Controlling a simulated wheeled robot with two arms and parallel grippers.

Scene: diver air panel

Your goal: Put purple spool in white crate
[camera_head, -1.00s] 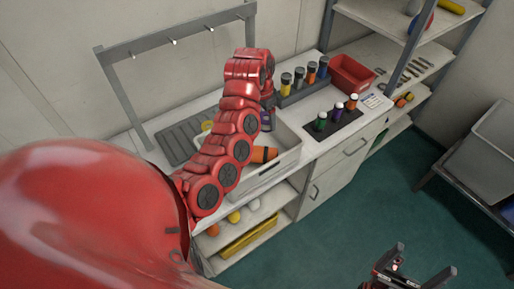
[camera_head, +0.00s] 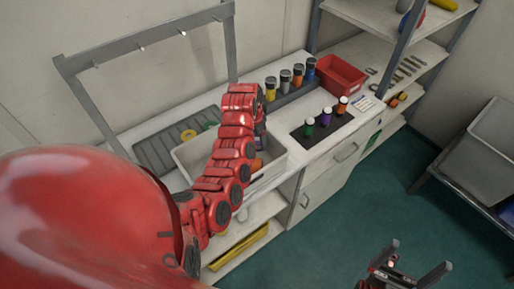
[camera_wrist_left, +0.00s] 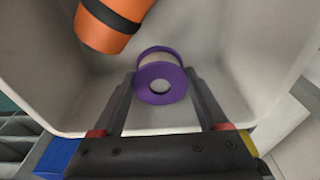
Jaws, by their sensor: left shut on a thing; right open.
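The purple spool (camera_wrist_left: 161,84) has purple flanges and a pale core. In the left wrist view it sits between the fingertips of my left gripper (camera_wrist_left: 160,76), which is shut on it. The spool is inside the outline of the white crate (camera_wrist_left: 225,52), above or at its floor; I cannot tell whether it touches. My right gripper (camera_head: 410,266) is open and empty, low over the green floor.
An orange cylinder with a black band (camera_wrist_left: 110,22) lies in the crate beside the spool. A black mat (camera_head: 322,127) with 3 bottles, a red bin (camera_head: 340,76) and a rack of several bottles stand to the right. A grey hook frame (camera_head: 140,45) rises behind.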

